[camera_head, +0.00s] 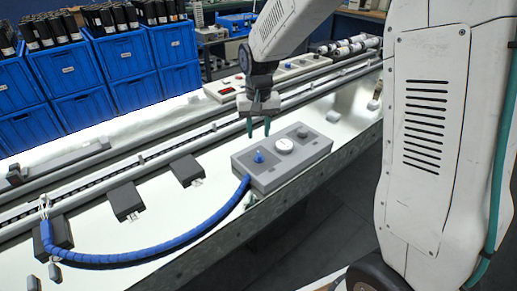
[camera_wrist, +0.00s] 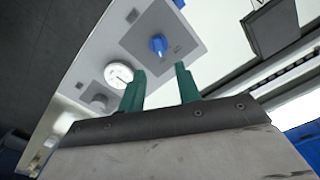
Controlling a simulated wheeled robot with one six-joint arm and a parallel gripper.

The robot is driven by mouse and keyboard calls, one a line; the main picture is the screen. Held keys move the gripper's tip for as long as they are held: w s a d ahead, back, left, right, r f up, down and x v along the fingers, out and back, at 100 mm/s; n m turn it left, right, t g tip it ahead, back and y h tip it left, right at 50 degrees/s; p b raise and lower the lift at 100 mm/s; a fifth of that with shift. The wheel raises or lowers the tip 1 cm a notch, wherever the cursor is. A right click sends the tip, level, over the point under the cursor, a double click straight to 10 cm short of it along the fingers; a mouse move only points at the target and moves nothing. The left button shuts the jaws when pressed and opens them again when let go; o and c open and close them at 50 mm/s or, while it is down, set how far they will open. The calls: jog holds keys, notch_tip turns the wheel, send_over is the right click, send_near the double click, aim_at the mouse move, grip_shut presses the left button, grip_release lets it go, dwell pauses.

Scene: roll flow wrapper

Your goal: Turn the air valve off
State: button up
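The air valve shows as a blue knob (camera_head: 258,157) on the left part of a grey control box (camera_head: 268,183). A white round gauge (camera_head: 284,145) sits beside it, with a small grey knob (camera_head: 302,131) further right. My gripper (camera_head: 258,128) hangs above the box with its green fingers pointing down, apart and empty. In the wrist view the blue knob (camera_wrist: 158,44) lies beyond the two green fingertips (camera_wrist: 161,70), clear of them. Nothing is held. I cannot tell the valve's exact setting.
A thick blue hose (camera_head: 150,258) runs from the box's left end along the white table. Dark blocks (camera_head: 126,201) stand on the table left of the box. Long rails (camera_head: 130,152) and blue bins (camera_head: 118,70) of dark rolls are behind.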

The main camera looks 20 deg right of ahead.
aim_at(258, 152)
notch_tip(258, 152, down, 7)
jog(key=shift+f, duration=0.2)
jog(key=shift+c, duration=0.3)
grip_shut()
